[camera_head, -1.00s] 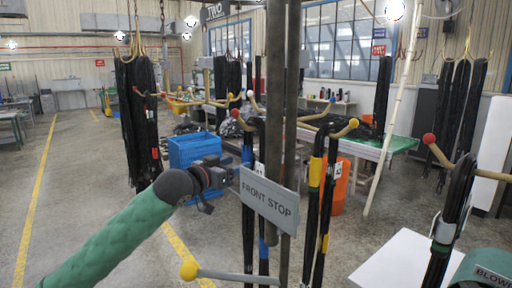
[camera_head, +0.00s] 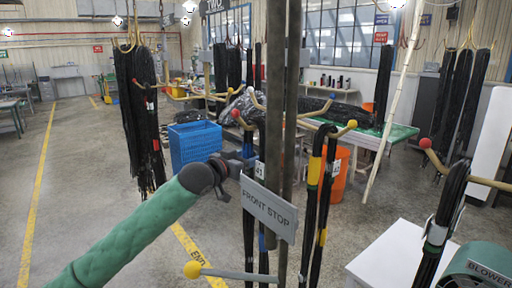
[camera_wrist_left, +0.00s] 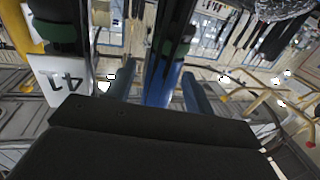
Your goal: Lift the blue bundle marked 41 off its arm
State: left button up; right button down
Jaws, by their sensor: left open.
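The bundle marked 41 (camera_head: 248,150) is a set of black hoses with blue bands. It hangs from a brass-coloured arm with a red ball tip (camera_head: 236,113), left of a dark post. Its white tag (camera_head: 259,170) hangs beside it; in the left wrist view the tag (camera_wrist_left: 62,85) shows 41 upside down. My left gripper (camera_head: 245,163) is at the bundle, at tag height. In the left wrist view the open fingers (camera_wrist_left: 158,88) stand either side of the blue-banded hose (camera_wrist_left: 160,82). Whether they touch it cannot be told. My right gripper is out of view.
A FRONT STOP sign (camera_head: 269,210) on the post hides part of the bundle. A yellow-banded bundle (camera_head: 314,175) hangs just right of the post. A blue crate (camera_head: 194,145) stands behind; the left floor is open.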

pick_arm(q)
jog(key=shift+c, duration=0.4)
grip_shut()
jog(key=shift+r, duration=0.1)
